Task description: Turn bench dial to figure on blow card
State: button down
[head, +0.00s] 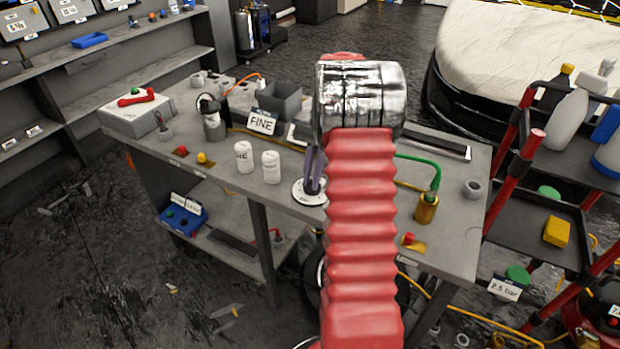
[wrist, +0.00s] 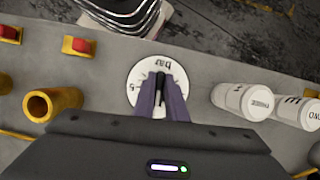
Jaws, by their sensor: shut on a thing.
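The bench dial is a round white disc (head: 304,196) with black marks near the front edge of the grey bench (head: 225,180). The dial also shows in the wrist view (wrist: 137,73), with "bar" and a "5" readable on its face. My gripper (wrist: 161,82) is shut on the dial's dark knob, its purple fingers on either side. In the head view my red arm hides part of the dial and the bench behind it. A white card reading "2.5 bar" (head: 504,289) stands on the lower right, by the red cart.
Two white bottles (head: 244,157) (head: 271,167) stand left of the dial. A "FINE" sign (head: 262,123) and a grey bin (head: 280,101) are behind. A brass cylinder (head: 426,209) with a green hose is right of my arm. A red-framed cart (head: 535,140) stands at the right.

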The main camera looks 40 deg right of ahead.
jog(key=n, duration=0.2)
jog(key=n+g+h, duration=0.1)
jog(key=n, duration=0.2)
jog(key=shift+d+n+g, duration=0.25)
jog(key=shift+n+g, duration=0.05)
jog(key=n+h, duration=0.1)
jog(key=n, duration=0.1)
jog(key=n+g+h, duration=0.1)
jog(key=n, duration=0.2)
jog(key=shift+s+d+n, duration=0.1)
jog(key=shift+n, duration=0.2)
jog(key=c, duration=1.8)
grip_release()
jog(key=a+v, duration=0.1)
jog(key=v, duration=1.2)
jog(key=shift+d+r, duration=0.2)
jog(key=shift+r, duration=0.15)
jog(key=shift+w, duration=0.2)
